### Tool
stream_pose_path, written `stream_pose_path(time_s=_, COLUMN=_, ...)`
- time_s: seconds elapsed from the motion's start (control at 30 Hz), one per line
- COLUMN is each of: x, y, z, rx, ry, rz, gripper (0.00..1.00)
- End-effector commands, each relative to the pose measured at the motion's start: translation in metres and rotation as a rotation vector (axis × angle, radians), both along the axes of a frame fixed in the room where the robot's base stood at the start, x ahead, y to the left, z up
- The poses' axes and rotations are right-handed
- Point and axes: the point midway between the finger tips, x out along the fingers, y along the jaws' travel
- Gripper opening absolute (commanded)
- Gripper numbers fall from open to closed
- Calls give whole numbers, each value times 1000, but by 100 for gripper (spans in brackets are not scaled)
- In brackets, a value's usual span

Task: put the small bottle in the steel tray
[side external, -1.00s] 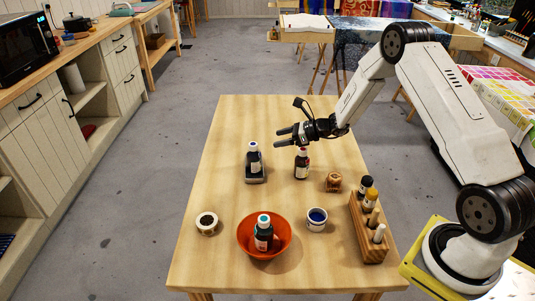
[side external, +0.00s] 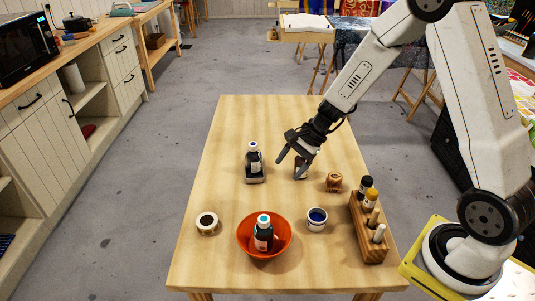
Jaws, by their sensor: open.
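The steel tray (side external: 255,180) is a small dark tray left of centre on the table. A dark bottle with a pale label and a white-and-blue cap (side external: 254,158) stands upright in it. My gripper (side external: 289,168) is open just right of the tray, pointing down and left, its fingers spread low over the table. The dark bottle that stood at this spot is mostly or wholly hidden by my gripper; I cannot tell whether it is between the fingers. Another dark bottle with a teal cap (side external: 263,236) stands in the orange bowl (side external: 282,248). Which is the small bottle is unclear.
A wooden rack (side external: 372,245) holding several bottles or pegs is at the right edge. A small brown object (side external: 334,181) lies right of my gripper. A white cup with blue inside (side external: 316,219) and a round roll (side external: 207,223) stand in front. The table's far part is clear.

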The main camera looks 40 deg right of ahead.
Motion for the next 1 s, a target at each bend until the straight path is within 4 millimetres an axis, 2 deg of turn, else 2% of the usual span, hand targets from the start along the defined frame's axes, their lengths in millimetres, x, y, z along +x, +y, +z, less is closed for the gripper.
stream_pose_path(time_s=0.2, x=-51, y=11, z=16, rx=-259, ry=-77, rz=377, gripper=77)
stream_pose_path(time_s=0.5, x=-105, y=12, z=35, rx=-579, ry=-235, rz=902, gripper=77)
stream_pose_path(time_s=0.73, x=-127, y=12, z=46, rx=-745, ry=-351, rz=1208, gripper=77)
stream_pose_path(time_s=1.0, x=-134, y=12, z=49, rx=-796, ry=-390, rz=1309, gripper=77)
